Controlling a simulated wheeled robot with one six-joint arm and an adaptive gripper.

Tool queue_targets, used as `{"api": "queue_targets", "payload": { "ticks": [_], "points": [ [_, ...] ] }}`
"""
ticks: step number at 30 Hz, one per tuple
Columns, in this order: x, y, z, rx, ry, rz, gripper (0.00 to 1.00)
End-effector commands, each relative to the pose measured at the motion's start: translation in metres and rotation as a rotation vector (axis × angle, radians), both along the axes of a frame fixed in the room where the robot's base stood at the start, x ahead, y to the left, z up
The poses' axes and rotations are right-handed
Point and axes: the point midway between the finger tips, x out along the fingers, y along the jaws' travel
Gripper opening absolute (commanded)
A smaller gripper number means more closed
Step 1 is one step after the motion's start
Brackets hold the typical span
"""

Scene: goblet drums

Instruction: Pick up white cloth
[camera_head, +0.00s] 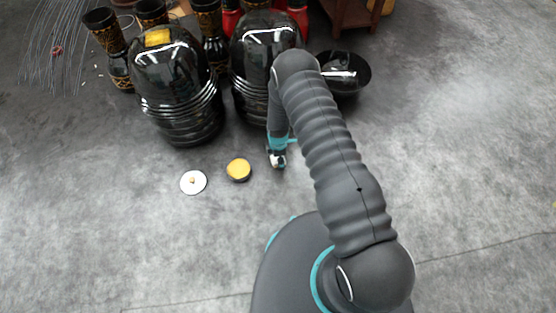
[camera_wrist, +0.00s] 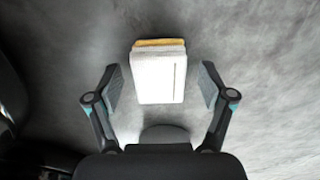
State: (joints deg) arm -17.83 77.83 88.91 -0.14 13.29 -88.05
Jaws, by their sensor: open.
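The white cloth (camera_wrist: 158,80) looks like a small folded block with a yellow-orange strip along its far edge. In the wrist view it lies on the grey floor, between the two spread fingers of my gripper (camera_wrist: 161,88). A gap shows on each side, so neither finger appears to touch it. In the head view my gripper (camera_head: 277,153) points down near the floor, in front of the large black drums. A small whitish patch shows at its tip, too small to tell whether it is the cloth.
Two large glossy black vessels (camera_head: 182,97) (camera_head: 262,50) stand behind my gripper, close to the arm. A black bowl (camera_head: 352,84) is behind right. A white disc (camera_head: 193,187) and a round yellow-topped item (camera_head: 238,169) lie left of the gripper. The floor at right is clear.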

Motion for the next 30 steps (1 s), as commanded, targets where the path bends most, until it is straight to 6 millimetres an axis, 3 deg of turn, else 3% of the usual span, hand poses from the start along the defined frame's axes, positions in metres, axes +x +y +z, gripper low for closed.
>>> {"api": "queue_targets", "payload": {
  "ticks": [8,15,18,30],
  "points": [
    [0.001,0.000,-0.002,0.001,-0.002,0.000,0.81],
    [0.001,0.000,-0.002,0.001,-0.002,0.000,0.21],
    [0.001,0.000,-0.002,0.001,-0.002,0.000,0.12],
    [0.001,0.000,0.008,0.001,-0.002,0.000,0.11]
  ]
}}
